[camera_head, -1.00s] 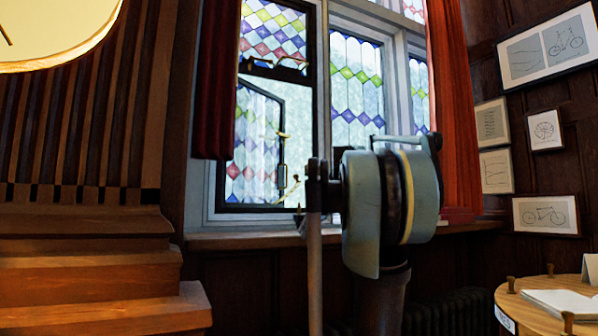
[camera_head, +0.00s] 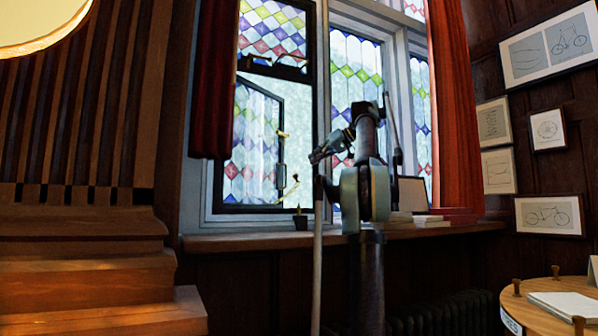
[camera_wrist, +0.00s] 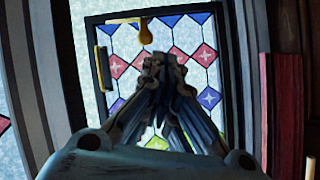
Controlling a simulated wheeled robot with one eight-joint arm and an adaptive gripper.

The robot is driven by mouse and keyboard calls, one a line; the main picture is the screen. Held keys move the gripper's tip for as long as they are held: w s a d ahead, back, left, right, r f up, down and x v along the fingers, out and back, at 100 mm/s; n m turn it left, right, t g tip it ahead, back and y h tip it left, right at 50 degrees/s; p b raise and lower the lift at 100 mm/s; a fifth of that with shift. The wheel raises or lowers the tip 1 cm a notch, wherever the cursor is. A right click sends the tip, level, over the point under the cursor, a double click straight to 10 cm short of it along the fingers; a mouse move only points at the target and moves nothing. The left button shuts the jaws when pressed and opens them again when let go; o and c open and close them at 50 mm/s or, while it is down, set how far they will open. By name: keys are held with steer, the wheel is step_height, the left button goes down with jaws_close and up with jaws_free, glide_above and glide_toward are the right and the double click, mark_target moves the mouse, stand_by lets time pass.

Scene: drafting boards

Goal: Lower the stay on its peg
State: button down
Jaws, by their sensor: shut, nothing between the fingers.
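The brass stay (camera_head: 291,187) shows as a thin curved piece at the lower free corner of the dark-framed casement (camera_head: 284,110), which stands open. I cannot make out its peg or whether the stay touches it. My gripper (camera_head: 315,157) is raised in front of the window, to the right of and above the stay, apart from it. In the wrist view the gripper (camera_wrist: 160,60) has its fingers closed together with nothing between them. Beyond the fingertips a brass piece with a rounded end (camera_wrist: 145,32) shows against the casement glass.
A wooden sill (camera_head: 250,242) runs below the window, with a small dark pot (camera_head: 300,221) on it. Red curtains (camera_head: 458,120) hang at the sides. A round table (camera_head: 520,306) stands at lower right, wooden steps (camera_head: 90,290) at lower left.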

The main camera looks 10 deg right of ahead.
steer(key=w+d+r+t, duration=0.1)
steer(key=w+d+r, duration=0.1)
steer(key=r, duration=0.3)
steer(key=shift+w+d+n+y, duration=0.3)
steer(key=shift+w+d+y, duration=0.1)
steer(key=shift+w, duration=0.25)
steer(key=shift+a+f, duration=0.1)
steer(key=shift+a, duration=0.05)
steer(key=shift+w+a+f, duration=0.75)
steer(key=shift+a+f, duration=0.45)
steer(key=shift+a, duration=0.1)
steer(key=shift+w+a+f, duration=0.75)
steer(key=shift+a+f, duration=0.5)
steer(key=shift+w+a+f, duration=0.75)
steer(key=shift+a+f, duration=0.45)
steer(key=shift+a, duration=0.1)
